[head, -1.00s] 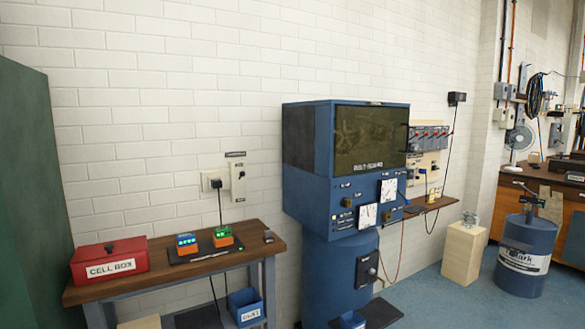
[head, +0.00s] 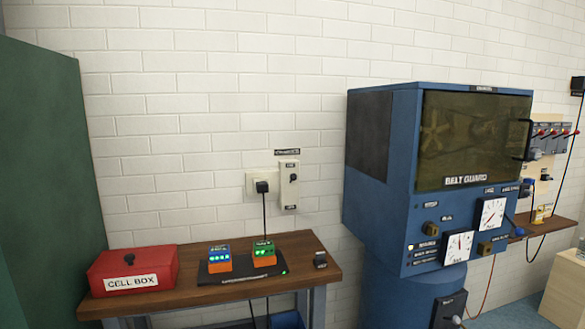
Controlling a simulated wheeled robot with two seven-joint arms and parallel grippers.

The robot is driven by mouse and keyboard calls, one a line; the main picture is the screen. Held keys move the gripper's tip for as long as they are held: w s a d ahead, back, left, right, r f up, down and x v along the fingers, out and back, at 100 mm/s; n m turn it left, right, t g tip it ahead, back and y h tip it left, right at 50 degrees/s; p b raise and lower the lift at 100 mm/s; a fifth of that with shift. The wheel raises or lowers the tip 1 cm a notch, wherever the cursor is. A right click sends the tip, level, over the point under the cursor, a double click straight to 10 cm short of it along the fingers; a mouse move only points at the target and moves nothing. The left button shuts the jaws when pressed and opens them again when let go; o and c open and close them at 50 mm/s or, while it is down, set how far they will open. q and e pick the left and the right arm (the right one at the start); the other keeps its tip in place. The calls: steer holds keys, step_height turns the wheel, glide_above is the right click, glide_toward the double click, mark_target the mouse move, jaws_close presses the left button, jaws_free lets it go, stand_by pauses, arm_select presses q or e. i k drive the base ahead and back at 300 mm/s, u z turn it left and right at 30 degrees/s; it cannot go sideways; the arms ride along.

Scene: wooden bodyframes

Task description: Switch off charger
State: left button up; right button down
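The charger (head: 241,277) is a flat black base on the wooden bench, with lit green indicators. Two cells, orange below with blue and green tops, stand on it: the left cell (head: 220,259) and the right cell (head: 264,253). A black cable runs from the bench up to a plug (head: 262,187) in a wall socket. Right of the socket is a narrow pale switch box (head: 289,186) with a dark knob and a label plate above; its lettering is too small to read. Neither of my grippers is in view.
A red box marked CELL BOX (head: 132,270) sits at the left of the wooden bench (head: 190,286). A green panel (head: 45,180) stands at far left. The blue BELT GUARD machine (head: 395,215) stands right of the bench. A small black object (head: 320,260) lies at the bench's right end.

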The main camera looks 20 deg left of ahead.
mark_target(294, 177)
steer(key=u, duration=0.75)
steer(key=i, duration=0.85)
steer(key=u, duration=1)
